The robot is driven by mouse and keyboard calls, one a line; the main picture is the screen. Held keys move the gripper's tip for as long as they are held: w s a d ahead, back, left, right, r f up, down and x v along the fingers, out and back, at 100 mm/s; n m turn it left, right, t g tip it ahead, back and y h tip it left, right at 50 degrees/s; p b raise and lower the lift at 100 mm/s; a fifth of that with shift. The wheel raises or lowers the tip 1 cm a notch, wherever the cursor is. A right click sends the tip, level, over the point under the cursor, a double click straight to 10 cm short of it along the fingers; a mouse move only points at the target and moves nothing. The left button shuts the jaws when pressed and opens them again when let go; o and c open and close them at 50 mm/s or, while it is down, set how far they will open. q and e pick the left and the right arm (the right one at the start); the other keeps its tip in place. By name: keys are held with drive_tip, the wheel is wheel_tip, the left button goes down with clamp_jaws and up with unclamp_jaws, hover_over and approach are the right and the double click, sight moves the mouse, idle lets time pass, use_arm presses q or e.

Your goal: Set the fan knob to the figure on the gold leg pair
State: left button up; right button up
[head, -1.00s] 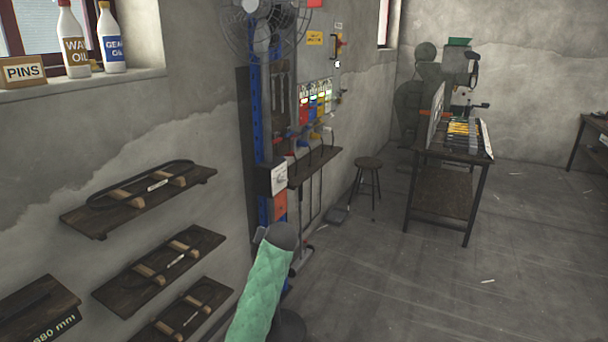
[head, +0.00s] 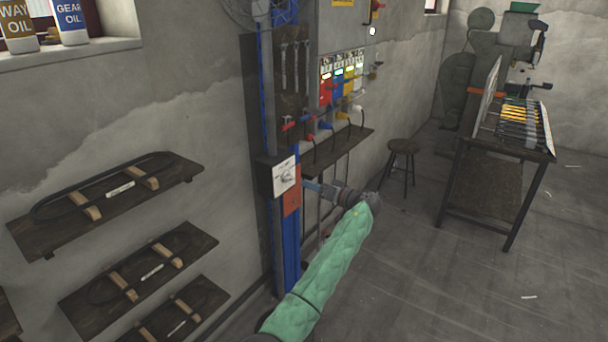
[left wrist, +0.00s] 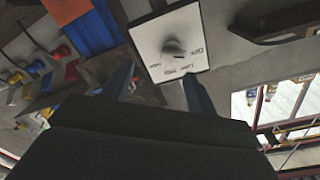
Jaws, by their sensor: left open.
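The fan knob (head: 285,177) sits on the white face of a small dark box on the blue column (head: 290,245). In the left wrist view the knob (left wrist: 174,48) is a grey dial with printed marks around it, too small and tilted to read surely. My left gripper (head: 308,187) is open and just right of the box, its fingers pointing at the dial face. In the left wrist view its two fingers (left wrist: 160,72) stand apart below the knob, with nothing between them. I cannot make out a gold leg pair or its figure. My right gripper is out of view.
An orange plate (head: 291,203) is under the box. A stool (head: 402,150) and a workbench (head: 490,185) with yellow items stand beyond. Wall boards (head: 105,203) with belts hang left. The fan (head: 247,12) is above.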

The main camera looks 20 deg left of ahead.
sight(293, 178)
use_arm(q)
drive_tip(key=a+n+p, duration=0.1)
drive_tip(key=a, duration=0.1)
drive_tip(key=a+n+p, duration=0.1)
drive_tip(key=a, duration=0.1)
drive_tip(key=w+a+r+p, duration=0.1)
drive_tip(key=a, duration=0.2)
drive_tip(key=shift+w+a+r+n+y, duration=0.1)
drive_tip(key=shift+n+y, duration=0.2)
drive_tip(key=shift+n, duration=0.1)
drive_tip(key=shift+w+a, duration=0.1)
drive_tip(key=shift+a, duration=0.2)
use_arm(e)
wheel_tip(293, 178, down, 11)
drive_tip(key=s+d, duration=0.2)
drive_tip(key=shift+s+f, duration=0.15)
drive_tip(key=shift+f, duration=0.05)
use_arm(q)
drive_tip(key=c, duration=1)
